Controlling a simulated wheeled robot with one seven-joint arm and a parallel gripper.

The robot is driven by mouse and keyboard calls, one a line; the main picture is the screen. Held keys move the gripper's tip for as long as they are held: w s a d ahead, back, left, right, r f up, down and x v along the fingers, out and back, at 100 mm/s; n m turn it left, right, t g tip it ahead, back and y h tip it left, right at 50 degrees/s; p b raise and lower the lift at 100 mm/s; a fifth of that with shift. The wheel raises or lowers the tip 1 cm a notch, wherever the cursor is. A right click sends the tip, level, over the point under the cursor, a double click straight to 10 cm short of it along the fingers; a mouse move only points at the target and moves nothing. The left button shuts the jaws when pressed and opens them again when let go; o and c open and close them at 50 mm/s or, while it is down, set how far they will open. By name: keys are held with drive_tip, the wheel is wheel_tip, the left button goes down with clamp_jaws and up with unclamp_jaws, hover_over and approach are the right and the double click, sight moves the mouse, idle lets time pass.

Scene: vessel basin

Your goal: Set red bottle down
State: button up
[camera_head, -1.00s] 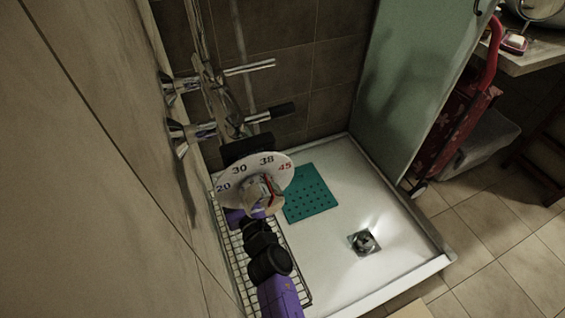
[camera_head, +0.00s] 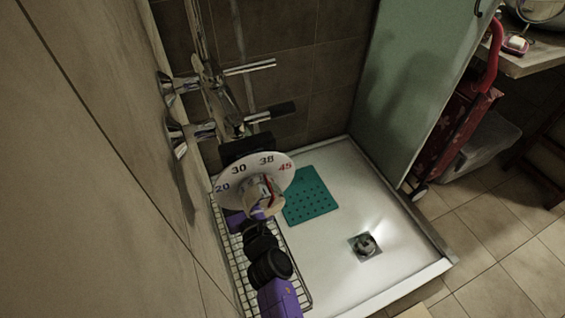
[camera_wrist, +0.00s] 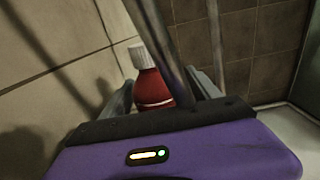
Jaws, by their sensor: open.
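The red bottle (camera_wrist: 152,88) with a white cap shows in the wrist view, upright or slightly tilted. My gripper (camera_wrist: 164,88) is open, with one grey finger on each side of the bottle. The bottle's base is hidden behind the purple and black gripper body, so I cannot tell what it rests on. In the head view I cannot make out the bottle clearly; my purple and black arm and a round dial cover that spot.
The dial (camera_head: 237,182) is marked 20 to 45. A wire rack (camera_head: 242,285) lies along the left wall. A teal perforated mat (camera_head: 312,197) and a drain (camera_head: 366,246) are on the white shower tray (camera_head: 330,270). Chrome taps (camera_head: 180,84) jut from the wall.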

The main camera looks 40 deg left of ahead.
drive_tip(key=shift+r, duration=0.1)
drive_tip(key=shift+d+p, duration=0.25)
drive_tip(key=shift+p, duration=0.2)
drive_tip(key=p+v, duration=0.3)
drive_tip(key=v, duration=0.7)
drive_tip(key=shift+s+d+r+p, duration=0.1)
drive_tip(key=shift+s+p, duration=0.05)
drive_tip(key=shift+p, duration=0.25)
drive_tip(key=shift+s+d, duration=0.25)
drive_tip(key=shift+d, duration=0.2)
